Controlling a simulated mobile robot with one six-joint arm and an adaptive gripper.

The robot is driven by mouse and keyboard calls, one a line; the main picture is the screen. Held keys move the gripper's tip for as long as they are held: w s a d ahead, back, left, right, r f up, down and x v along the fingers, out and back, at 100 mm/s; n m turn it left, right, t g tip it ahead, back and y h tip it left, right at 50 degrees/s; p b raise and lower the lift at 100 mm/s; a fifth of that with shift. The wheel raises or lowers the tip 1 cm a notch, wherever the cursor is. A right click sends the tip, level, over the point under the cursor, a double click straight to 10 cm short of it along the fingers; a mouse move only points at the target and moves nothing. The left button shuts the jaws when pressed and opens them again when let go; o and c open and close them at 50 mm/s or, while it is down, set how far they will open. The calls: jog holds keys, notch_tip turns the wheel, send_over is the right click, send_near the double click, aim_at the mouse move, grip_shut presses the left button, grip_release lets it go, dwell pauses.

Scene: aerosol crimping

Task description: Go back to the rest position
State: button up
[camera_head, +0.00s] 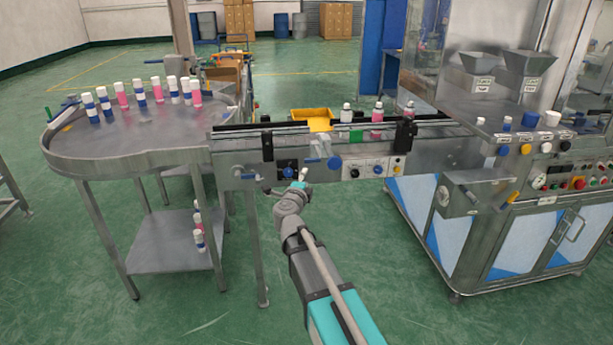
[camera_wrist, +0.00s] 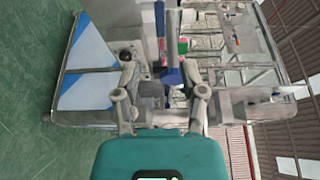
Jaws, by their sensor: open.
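My arm reaches forward from the bottom of the head view. My gripper (camera_head: 303,178) is at its far end, small in that view, in front of the conveyor's control panel (camera_head: 370,168). The wrist view looks past my gripper (camera_wrist: 160,95); its two fingers stand apart, with nothing held between them. Beyond the fingers in that view is a blue part (camera_wrist: 173,76) of the machinery. I cannot tell the exact gap between the fingers and the conveyor front.
A round steel table (camera_head: 120,130) with several pink and blue-white cans stands at left. A crimping machine (camera_head: 510,215) stands at right. The green floor (camera_head: 230,300) in front is clear.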

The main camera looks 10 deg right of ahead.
jog(key=shift+a, duration=0.1)
dwell(0.4)
jog(key=s+a+n+y, duration=0.3)
jog(key=a+n+y, duration=0.4)
jog(key=n+y, duration=0.5)
jog(key=s+a+f+n+g+y, duration=0.1)
jog(key=s+f+n+g, duration=0.5)
jog(key=f+n, duration=0.15)
jog(key=s+d+f+n+g+h, duration=0.3)
jog(key=s+d+f+g, duration=0.25)
jog(key=s+f, duration=0.4)
jog(key=s+d+g+h, duration=0.3)
jog(key=s+d+g, duration=0.3)
jog(key=s, duration=0.4)
notch_tip(320, 180, up, 12)
jog(key=d+p, duration=0.1)
jog(key=p, duration=1.3)
jog(key=shift+r+t, duration=0.15)
jog(key=shift+t, duration=0.3)
